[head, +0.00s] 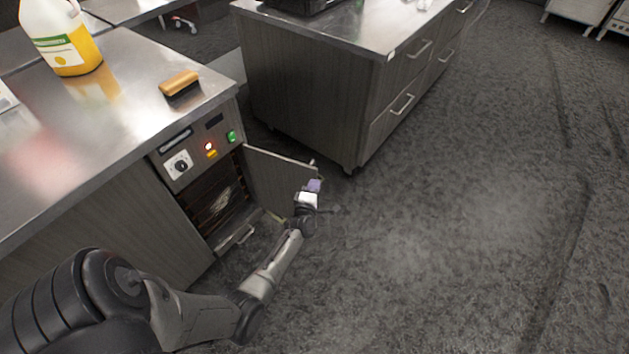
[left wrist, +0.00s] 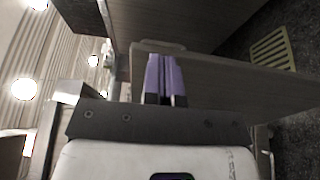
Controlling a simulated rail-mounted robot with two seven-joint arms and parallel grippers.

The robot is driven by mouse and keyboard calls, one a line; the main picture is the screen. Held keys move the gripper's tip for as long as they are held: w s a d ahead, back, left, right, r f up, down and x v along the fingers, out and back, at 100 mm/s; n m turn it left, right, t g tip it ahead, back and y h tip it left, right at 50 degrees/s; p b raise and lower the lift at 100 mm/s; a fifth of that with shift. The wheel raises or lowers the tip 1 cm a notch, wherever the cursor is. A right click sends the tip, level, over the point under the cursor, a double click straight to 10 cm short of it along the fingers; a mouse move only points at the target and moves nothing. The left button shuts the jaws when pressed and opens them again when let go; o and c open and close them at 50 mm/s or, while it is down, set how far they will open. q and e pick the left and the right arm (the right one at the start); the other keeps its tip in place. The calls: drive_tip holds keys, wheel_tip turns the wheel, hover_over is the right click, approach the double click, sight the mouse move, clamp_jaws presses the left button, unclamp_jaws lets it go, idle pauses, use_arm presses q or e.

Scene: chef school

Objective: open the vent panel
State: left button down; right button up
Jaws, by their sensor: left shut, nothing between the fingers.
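The vent panel (head: 277,178) is a grey wood-grain door on the front of the counter. In the head view it is swung outward, and the dark slatted opening (head: 214,203) behind it shows. My left gripper (head: 314,186) is at the panel's outer free edge, with its purple fingers shut and nothing between them. In the left wrist view the closed fingers (left wrist: 165,78) are close against the panel (left wrist: 230,82), near its edge; I cannot tell whether they touch it. My right gripper is in neither view.
Above the opening is a control plate (head: 196,148) with a knob and lit buttons. A yellow jug (head: 63,38) and a brush (head: 179,83) stand on the steel counter. A drawer cabinet (head: 310,85) stands behind the panel. The floor (head: 450,220) to the right is clear.

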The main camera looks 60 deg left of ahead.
use_arm(q)
drive_tip(key=s+d+p, duration=0.2)
drive_tip(key=s+d, duration=0.2)
drive_tip(key=d, duration=0.6)
drive_tip(key=shift+d, duration=0.35)
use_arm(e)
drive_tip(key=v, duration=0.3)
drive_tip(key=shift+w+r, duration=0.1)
use_arm(q)
drive_tip(key=shift+f, duration=0.1)
